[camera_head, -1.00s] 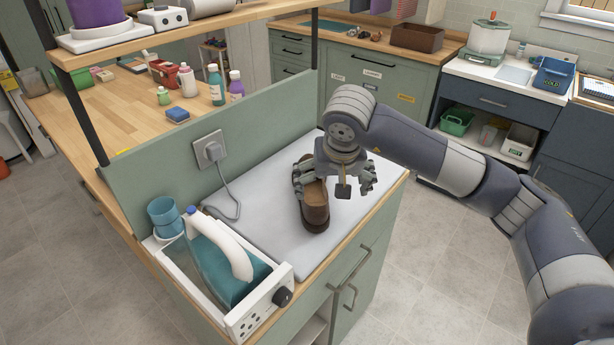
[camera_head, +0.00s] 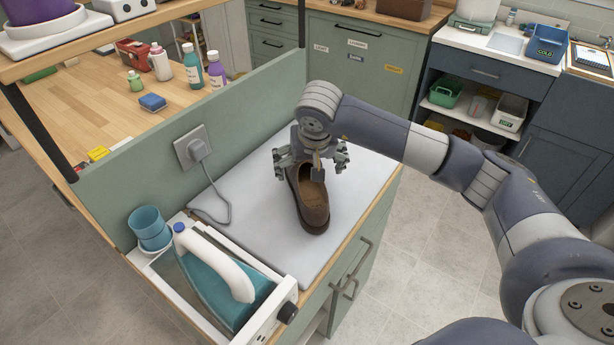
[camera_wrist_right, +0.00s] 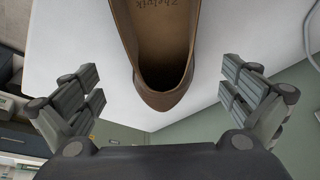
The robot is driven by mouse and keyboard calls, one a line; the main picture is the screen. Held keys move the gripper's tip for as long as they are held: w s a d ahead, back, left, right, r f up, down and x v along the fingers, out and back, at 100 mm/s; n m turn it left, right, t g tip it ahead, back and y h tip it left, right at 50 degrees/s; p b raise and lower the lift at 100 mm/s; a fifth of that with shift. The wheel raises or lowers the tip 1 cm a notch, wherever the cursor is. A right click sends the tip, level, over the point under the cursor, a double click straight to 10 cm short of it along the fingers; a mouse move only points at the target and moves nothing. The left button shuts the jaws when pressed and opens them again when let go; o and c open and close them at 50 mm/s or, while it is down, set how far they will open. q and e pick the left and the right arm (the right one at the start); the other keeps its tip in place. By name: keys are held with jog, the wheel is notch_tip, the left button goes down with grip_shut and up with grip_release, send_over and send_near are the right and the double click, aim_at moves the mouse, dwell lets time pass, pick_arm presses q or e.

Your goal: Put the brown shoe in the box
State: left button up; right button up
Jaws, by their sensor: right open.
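The brown shoe (camera_head: 313,205) stands upright on the grey-white ironing pad (camera_head: 255,205) on the green counter, its opening facing up. My right gripper (camera_head: 312,160) is directly over the shoe's far end, fingers spread to either side. In the right wrist view the shoe's rounded end (camera_wrist_right: 165,95) shows between the open fingers of my right gripper (camera_wrist_right: 160,100), with clear gaps on both sides and no contact. The lettered insole is visible. My left gripper is not in view. I cannot tell which container is the task's box.
An iron (camera_head: 215,275) in a white holder and a blue cup (camera_head: 150,228) stand at the counter's near left. A socket with a grey cord (camera_head: 215,200) is on the green panel. A brown box (camera_head: 405,8) is on the back counter; green, blue and white bins are at right.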

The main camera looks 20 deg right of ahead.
aim_at(307, 173)
jog(key=p+x, duration=0.2)
jog(key=x, duration=0.2)
jog(key=shift+a+f, duration=0.1)
jog(key=shift+w+f, duration=0.25)
jog(key=shift+f, duration=0.15)
jog(key=c, duration=0.9)
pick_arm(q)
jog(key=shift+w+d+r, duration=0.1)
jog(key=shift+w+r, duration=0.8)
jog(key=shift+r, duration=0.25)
pick_arm(e)
jog(key=c, duration=0.7)
jog(key=shift+r, duration=0.15)
jog(key=shift+c, duration=0.2)
